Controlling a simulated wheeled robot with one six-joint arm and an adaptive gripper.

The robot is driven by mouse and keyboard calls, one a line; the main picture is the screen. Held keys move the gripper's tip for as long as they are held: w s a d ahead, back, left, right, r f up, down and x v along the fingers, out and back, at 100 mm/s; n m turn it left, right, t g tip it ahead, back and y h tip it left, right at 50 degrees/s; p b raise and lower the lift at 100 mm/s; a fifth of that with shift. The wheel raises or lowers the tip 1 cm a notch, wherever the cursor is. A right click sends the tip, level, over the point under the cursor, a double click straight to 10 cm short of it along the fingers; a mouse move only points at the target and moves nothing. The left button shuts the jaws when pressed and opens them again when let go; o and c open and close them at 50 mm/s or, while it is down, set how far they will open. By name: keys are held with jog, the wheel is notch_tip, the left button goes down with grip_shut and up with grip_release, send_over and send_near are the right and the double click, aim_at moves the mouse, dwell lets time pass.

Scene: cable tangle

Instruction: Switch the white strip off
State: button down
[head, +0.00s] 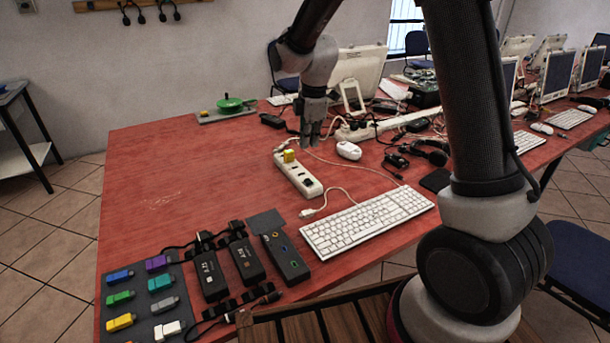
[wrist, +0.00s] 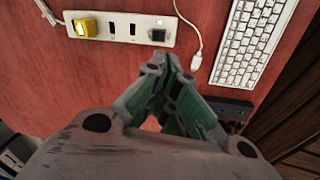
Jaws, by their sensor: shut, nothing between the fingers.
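A small pale spot, perhaps a light, sits beside the switch. A yellow plug (head: 289,155) sits in the strip's other end, also in the wrist view (wrist: 86,28). My gripper (head: 311,144) is shut and empty, above the table near the strip. In the wrist view its fingertips (wrist: 170,60) point toward the switch end; contact cannot be told.
A white keyboard (head: 367,221) lies to the right of the strip, with a white cable between. Black adapters (head: 243,258) and a mat of coloured plugs (head: 143,299) lie at front left. A white mouse-like object (head: 348,150) lies behind. The table's left middle is clear.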

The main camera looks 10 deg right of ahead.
jog(key=shift+w+a+n, duration=0.1)
jog(key=shift+w+n, duration=0.2)
jog(key=shift+n, duration=0.9)
send_near(304, 184)
jog(key=f, duration=0.5)
jog(key=shift+w+a, duration=0.1)
jog(key=shift+w, duration=0.2)
jog(key=shift+w+f, duration=0.1)
jog(key=shift+f, duration=0.25)
jog(key=shift+w+f, duration=0.15)
jog(key=shift+f, duration=0.25)
